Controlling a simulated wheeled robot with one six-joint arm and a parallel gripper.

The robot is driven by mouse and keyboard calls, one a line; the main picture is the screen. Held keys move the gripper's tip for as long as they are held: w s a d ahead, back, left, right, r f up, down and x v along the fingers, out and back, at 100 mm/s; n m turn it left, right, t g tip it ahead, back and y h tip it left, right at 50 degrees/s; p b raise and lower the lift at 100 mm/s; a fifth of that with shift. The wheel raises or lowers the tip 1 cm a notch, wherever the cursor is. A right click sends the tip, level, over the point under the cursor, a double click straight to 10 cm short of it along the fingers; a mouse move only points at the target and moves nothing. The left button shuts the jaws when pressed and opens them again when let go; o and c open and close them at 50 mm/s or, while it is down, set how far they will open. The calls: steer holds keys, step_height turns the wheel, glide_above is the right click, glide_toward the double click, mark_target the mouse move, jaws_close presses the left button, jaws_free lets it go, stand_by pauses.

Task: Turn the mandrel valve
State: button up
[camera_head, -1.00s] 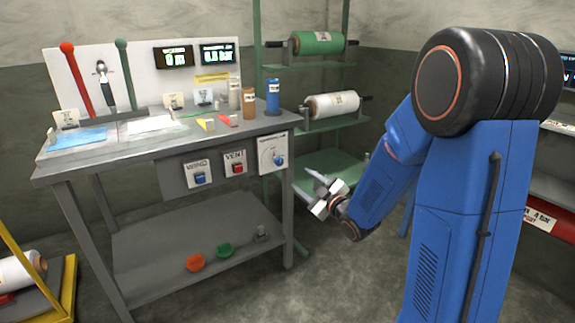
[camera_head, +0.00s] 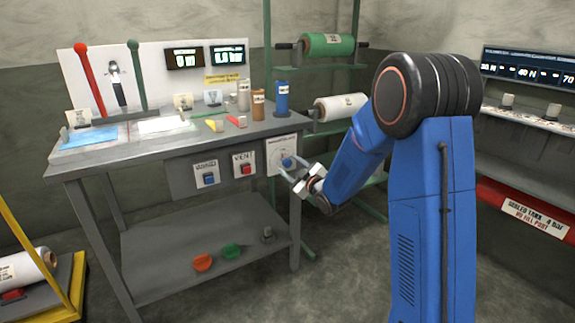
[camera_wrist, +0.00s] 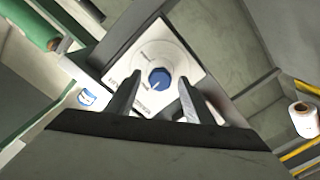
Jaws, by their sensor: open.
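The mandrel valve is a blue round knob (camera_head: 288,162) on a white dial plate (camera_head: 274,150) at the right end of the bench's front panel. In the wrist view the knob (camera_wrist: 159,78) sits on its white plate (camera_wrist: 180,55), ahead of the fingertips and roughly between them. My gripper (camera_head: 296,178) is open and empty in front of the dial, just below and right of the knob in the head view. In the wrist view its two dark fingers (camera_wrist: 158,98) are spread apart. I cannot tell whether either finger touches the knob.
A blue WIND button (camera_head: 209,179) and a red VENT button (camera_head: 246,169) sit left of the dial. The grey bench top (camera_head: 140,152) holds bottles and cards. A green rack with film rolls (camera_head: 325,45) stands behind. A red tank (camera_head: 520,208) is at right.

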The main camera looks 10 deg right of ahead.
steer(key=shift+x, duration=1.25)
steer(key=shift+c, duration=0.3)
steer(key=c, duration=1)
